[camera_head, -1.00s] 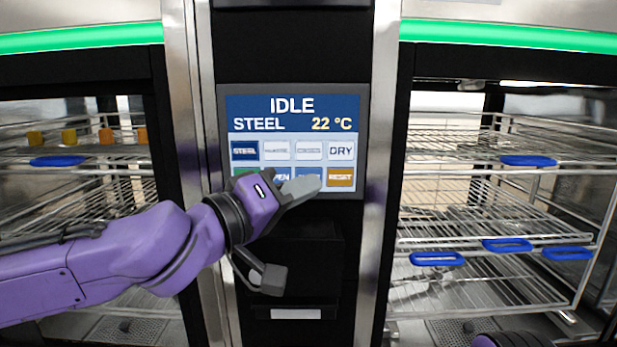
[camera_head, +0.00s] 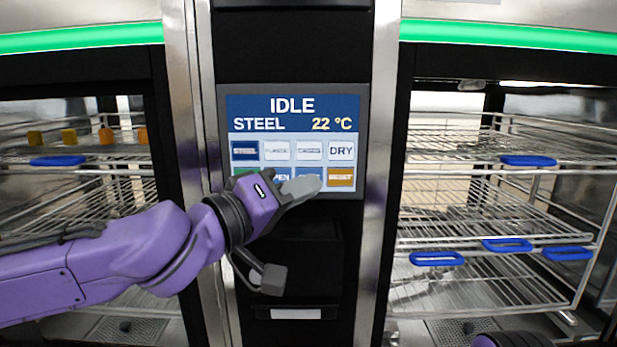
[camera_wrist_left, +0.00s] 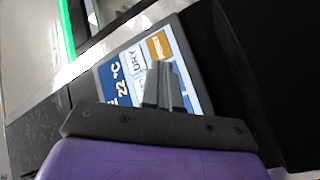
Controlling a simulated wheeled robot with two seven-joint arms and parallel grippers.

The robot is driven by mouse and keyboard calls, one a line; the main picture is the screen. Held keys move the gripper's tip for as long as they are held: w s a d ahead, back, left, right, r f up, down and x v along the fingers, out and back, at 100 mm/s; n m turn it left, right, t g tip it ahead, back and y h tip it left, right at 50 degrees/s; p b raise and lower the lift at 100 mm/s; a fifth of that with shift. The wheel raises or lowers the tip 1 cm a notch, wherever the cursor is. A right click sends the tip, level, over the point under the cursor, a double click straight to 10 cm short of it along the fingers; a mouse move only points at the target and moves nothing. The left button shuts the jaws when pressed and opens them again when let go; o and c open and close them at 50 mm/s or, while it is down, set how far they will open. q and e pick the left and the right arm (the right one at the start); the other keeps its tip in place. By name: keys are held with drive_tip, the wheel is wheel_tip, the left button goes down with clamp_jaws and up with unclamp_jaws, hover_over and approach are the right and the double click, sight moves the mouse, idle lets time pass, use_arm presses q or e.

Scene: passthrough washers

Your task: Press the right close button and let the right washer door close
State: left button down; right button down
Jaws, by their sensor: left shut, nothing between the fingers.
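The control panel screen (camera_head: 296,140) sits on the black column between the two washers and reads IDLE, STEEL, 22 °C. Its lower row of buttons is partly hidden behind my left gripper (camera_head: 302,188), which is shut and empty. Its fingertips are over the blue button left of the orange button (camera_head: 341,178); I cannot tell whether they touch. The left wrist view shows the shut fingers (camera_wrist_left: 166,88) in front of the screen (camera_wrist_left: 112,82). The right washer (camera_head: 500,200) shows an open front with wire racks inside. Only a purple piece of my right arm shows at the bottom right.
The left washer (camera_head: 75,180) also shows its racks, with small orange items (camera_head: 69,136) on the upper one. Steel posts (camera_head: 377,170) flank the panel. Blue-handled racks (camera_head: 437,258) fill the right washer. Green light strips (camera_head: 510,36) run above both openings.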

use_arm(q)
drive_tip(key=shift+w, duration=0.15)
drive_tip(key=shift+w, duration=0.3)
